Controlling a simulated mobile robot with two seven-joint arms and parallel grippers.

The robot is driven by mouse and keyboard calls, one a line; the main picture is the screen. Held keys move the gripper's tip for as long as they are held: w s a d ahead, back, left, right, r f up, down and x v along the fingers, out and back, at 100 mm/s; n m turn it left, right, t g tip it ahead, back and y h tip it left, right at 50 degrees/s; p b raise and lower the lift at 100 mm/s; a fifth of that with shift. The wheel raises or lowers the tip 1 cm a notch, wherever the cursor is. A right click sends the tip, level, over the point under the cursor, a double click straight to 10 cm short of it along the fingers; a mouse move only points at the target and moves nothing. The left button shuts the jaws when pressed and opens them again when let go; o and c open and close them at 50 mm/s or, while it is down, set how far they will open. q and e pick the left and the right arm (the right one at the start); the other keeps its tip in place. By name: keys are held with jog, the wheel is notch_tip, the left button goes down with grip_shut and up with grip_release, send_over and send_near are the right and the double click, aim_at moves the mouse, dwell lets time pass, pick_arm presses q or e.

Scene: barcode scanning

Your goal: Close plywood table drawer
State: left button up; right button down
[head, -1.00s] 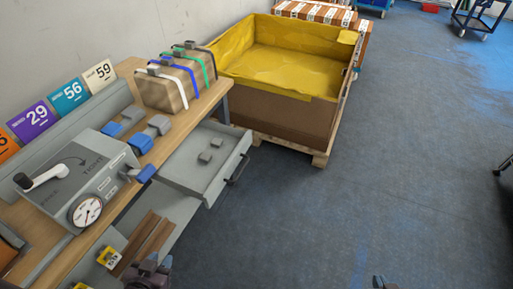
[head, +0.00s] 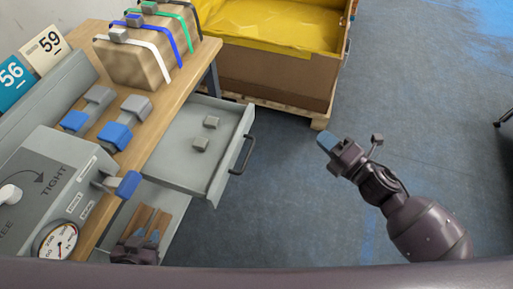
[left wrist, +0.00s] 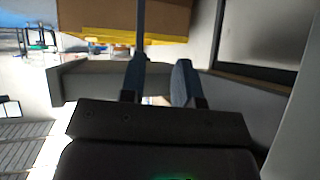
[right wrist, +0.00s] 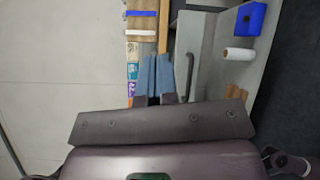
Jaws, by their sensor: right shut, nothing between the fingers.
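The plywood-topped table (head: 172,97) stands at the left in the head view. Its grey drawer (head: 178,165) is pulled out to the right, with two small grey blocks (head: 207,134) inside. A dark bar handle (head: 243,154) is on the drawer front. My right gripper (head: 328,143) is shut and empty over the floor, to the right of the handle and apart from it. Its closed fingers (right wrist: 155,76) show in the right wrist view. My left gripper (head: 142,240) is low beside the table, below the drawer in the picture. Its fingers (left wrist: 160,82) are apart and empty.
A strapped cardboard box (head: 145,55), blue-and-grey clamps (head: 118,133) and a grey machine with a gauge (head: 58,240) are on the tabletop. A large yellow-lined crate (head: 265,70) on a pallet stands behind the drawer. The floor right of the drawer is clear.

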jog(key=s+a+f+n+g+y+b, duration=0.15)
jog(key=n+g, duration=0.35)
jog(key=n, duration=0.6)
jog(key=s+a+f+n+g+y, duration=0.1)
jog(key=a+f+n+g+y, duration=0.2)
jog(key=n, duration=0.8)
pick_arm(q)
jog(key=shift+w+d+f, duration=0.25)
jog(key=shift+w+d, duration=0.1)
jog(key=shift+w, duration=0.1)
pick_arm(e)
jog(key=w+a+f, duration=0.1)
jog(key=w+a, duration=0.1)
jog(key=a, duration=0.4)
jog(key=w+a+f+g, duration=0.1)
jog(key=w+a+f, duration=0.1)
jog(key=a, duration=0.3)
jog(key=shift+a+h, duration=0.35)
jog(key=shift+f, duration=0.1)
pick_arm(q)
jog(key=shift+a, duration=0.1)
